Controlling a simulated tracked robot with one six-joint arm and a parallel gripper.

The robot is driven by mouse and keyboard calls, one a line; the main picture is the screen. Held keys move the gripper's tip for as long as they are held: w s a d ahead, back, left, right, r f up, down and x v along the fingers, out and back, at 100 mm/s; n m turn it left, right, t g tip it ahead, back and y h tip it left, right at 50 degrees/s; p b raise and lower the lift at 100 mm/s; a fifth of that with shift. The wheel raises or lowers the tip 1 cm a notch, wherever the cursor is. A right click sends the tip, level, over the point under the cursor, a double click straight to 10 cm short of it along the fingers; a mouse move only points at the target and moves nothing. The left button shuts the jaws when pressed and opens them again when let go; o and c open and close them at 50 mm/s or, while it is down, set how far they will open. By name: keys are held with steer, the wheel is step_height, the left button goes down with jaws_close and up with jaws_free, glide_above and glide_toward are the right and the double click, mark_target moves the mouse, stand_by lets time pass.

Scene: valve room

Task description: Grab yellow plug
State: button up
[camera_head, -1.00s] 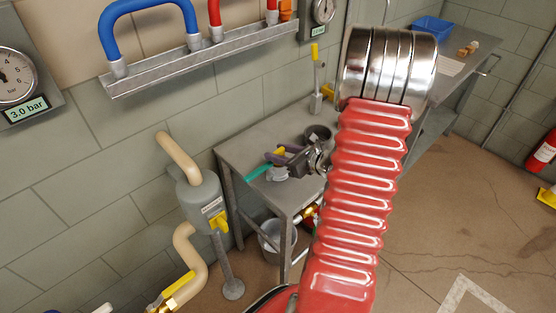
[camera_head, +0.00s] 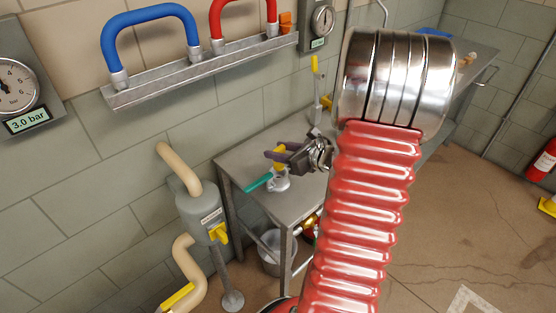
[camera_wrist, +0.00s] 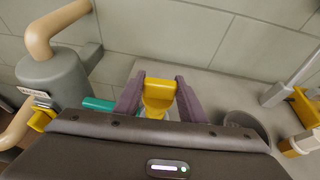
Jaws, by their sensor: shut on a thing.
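The yellow plug (camera_wrist: 159,94) is between the two purple fingers of my gripper (camera_wrist: 157,92) in the wrist view. The fingers are shut on it from both sides. In the head view my gripper (camera_head: 277,156) is above the grey table, left of my red arm, with the yellow plug (camera_head: 280,150) showing at its fingers. A small grey fitting with a teal handle (camera_head: 260,181) is on the table just below the gripper. The teal handle also shows in the wrist view (camera_wrist: 98,104), left of the fingers. Whether the plug still touches the fitting cannot be told.
A grey tank (camera_head: 200,212) with beige pipes stands left of the table (camera_head: 236,158). A dark round cup (camera_wrist: 248,124) and a yellow-handled valve (camera_wrist: 303,108) are right of the gripper in the wrist view. A bucket (camera_head: 270,250) stands below the table.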

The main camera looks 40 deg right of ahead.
steer(key=shift+r, duration=2.25)
